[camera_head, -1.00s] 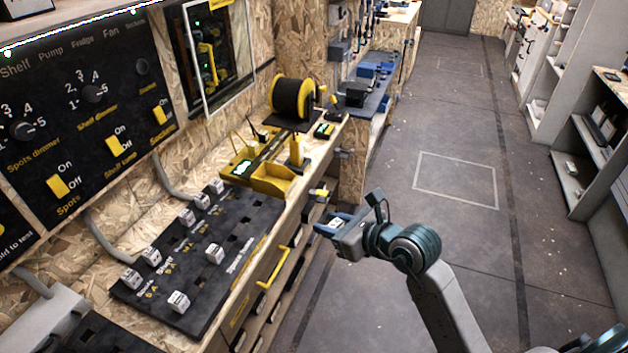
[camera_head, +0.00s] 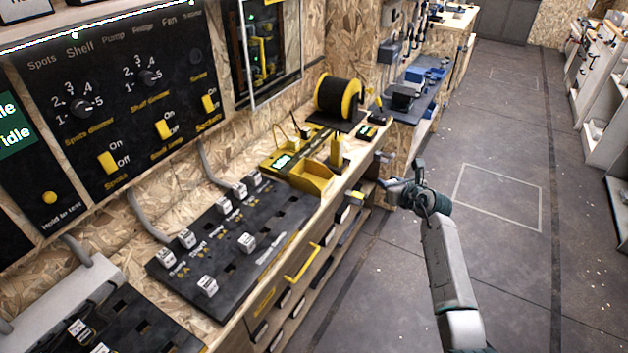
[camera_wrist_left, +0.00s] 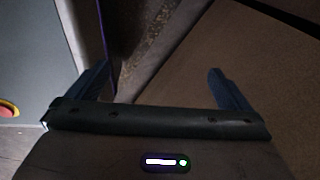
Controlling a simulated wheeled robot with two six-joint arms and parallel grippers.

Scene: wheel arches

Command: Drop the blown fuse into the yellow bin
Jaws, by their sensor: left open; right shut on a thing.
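The yellow bin (camera_head: 312,178) is a small open box on the workbench, right of centre in the head view. My right gripper (camera_head: 387,184) is beyond the bench's front edge, to the right of the bin and apart from it. Several white fuse blocks (camera_head: 247,242) stand on the black board (camera_head: 225,275). My left gripper (camera_wrist_left: 160,85) is open and empty in the left wrist view, with dark floor or panels behind it.
A yellow-rimmed black spool (camera_head: 338,95) and a yellow-based tester (camera_head: 285,158) stand behind the bin. A yellow drawer handle (camera_head: 302,264) sticks out of the bench front. A switch panel (camera_head: 130,100) covers the left wall. The floor (camera_head: 500,190) at right is open.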

